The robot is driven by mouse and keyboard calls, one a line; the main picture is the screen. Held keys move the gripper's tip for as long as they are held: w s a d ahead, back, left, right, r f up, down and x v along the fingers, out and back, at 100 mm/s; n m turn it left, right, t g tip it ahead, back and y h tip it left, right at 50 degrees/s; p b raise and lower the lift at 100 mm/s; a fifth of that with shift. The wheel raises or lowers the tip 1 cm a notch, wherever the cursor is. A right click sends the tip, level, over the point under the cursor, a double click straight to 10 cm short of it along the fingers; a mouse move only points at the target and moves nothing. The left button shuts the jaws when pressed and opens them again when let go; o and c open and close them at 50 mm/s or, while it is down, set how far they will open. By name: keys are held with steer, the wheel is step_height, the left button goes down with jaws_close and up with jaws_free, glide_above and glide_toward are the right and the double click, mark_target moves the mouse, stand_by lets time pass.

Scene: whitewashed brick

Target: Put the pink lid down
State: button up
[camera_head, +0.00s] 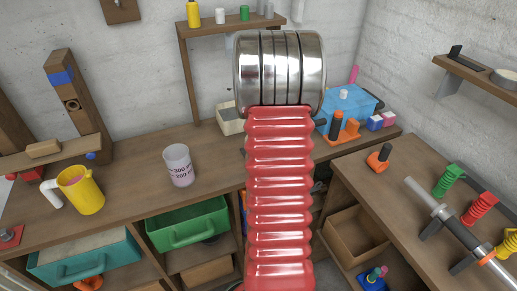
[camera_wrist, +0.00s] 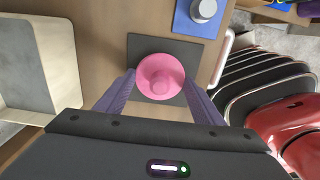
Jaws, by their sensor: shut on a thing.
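The pink lid (camera_wrist: 160,64) is round with a raised knob in its middle. In the wrist view it sits between the two purple fingers of my gripper (camera_wrist: 159,78), which is shut on it. A dark square mat (camera_wrist: 194,50) lies beneath the lid on the wooden surface. I cannot tell whether the lid touches the mat or is held just above it. In the head view my red ribbed arm and its metal rings hide my gripper, the lid and the mat.
A pale open bin (camera_wrist: 40,55) stands left in the wrist view. A blue square with a grey knob (camera_wrist: 203,9) lies beyond the mat. In the head view, a measuring cup (camera_head: 179,166) and yellow pitcher (camera_head: 84,192) stand left; a blue crate (camera_head: 352,100) stands right.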

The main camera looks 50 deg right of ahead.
steer(key=shift+f, duration=0.25)
steer(key=shift+f, duration=0.1)
steer(key=o, duration=1)
step_height(320, 180, up, 12)
steer(key=shift+r, duration=0.1)
stand_by(0.8)
